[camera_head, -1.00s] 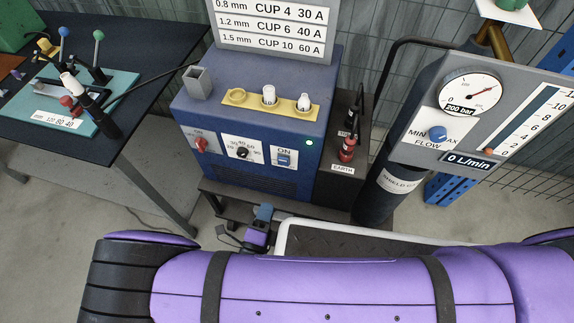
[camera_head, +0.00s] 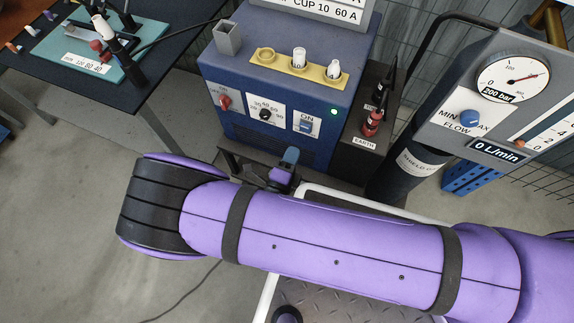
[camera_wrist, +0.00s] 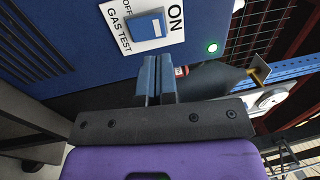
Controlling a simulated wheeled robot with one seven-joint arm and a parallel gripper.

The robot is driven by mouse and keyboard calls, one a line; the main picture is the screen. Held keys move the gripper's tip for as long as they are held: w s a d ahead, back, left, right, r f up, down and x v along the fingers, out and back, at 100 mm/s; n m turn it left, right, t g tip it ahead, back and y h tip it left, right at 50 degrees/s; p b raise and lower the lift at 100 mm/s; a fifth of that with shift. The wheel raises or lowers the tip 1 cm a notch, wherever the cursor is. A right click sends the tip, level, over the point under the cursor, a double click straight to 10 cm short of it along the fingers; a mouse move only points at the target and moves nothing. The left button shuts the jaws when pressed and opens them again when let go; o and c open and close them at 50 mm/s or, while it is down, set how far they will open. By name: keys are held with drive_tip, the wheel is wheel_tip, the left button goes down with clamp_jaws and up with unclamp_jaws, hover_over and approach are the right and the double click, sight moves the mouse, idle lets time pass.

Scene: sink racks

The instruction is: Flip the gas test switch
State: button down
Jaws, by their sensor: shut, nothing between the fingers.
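The gas test switch (camera_head: 306,126) is a blue rocker on a white plate on the front of the blue machine. The plate reads ON above it in the head view. In the wrist view the switch (camera_wrist: 145,27) shows large, with GAS TEST, OFF and ON printed around it. I cannot tell which way the rocker is tipped. My gripper (camera_head: 291,155) is shut and empty, in front of the machine and just below the switch in the head view. In the wrist view its blue fingertips (camera_wrist: 156,62) point toward the switch with a small gap to the plate.
A red knob (camera_head: 225,101) and a black dial (camera_head: 265,114) sit left of the switch. A green lamp (camera_head: 334,112) glows on its right. A dark cylinder (camera_head: 402,172) and a gauge panel (camera_head: 432,128) stand farther right. A white-edged tray (camera_head: 345,202) lies near my arm.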

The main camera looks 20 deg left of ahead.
sight(304, 126)
drive_tip(key=w, duration=0.4)
drive_tip(key=w+r, duration=0.1)
drive_tip(key=w, duration=0.2)
drive_tip(key=shift+d, duration=0.3)
drive_tip(key=shift+w+r+g, duration=0.1)
drive_tip(key=shift+w+g, duration=0.15)
drive_tip(key=shift+g, duration=0.05)
drive_tip(key=shift+s, duration=0.1)
drive_tip(key=shift+s, duration=0.2)
drive_tip(key=s+a+r, duration=0.1)
drive_tip(key=s+r, duration=0.1)
drive_tip(key=s, duration=1.1)
drive_tip(key=shift+s, duration=0.2)
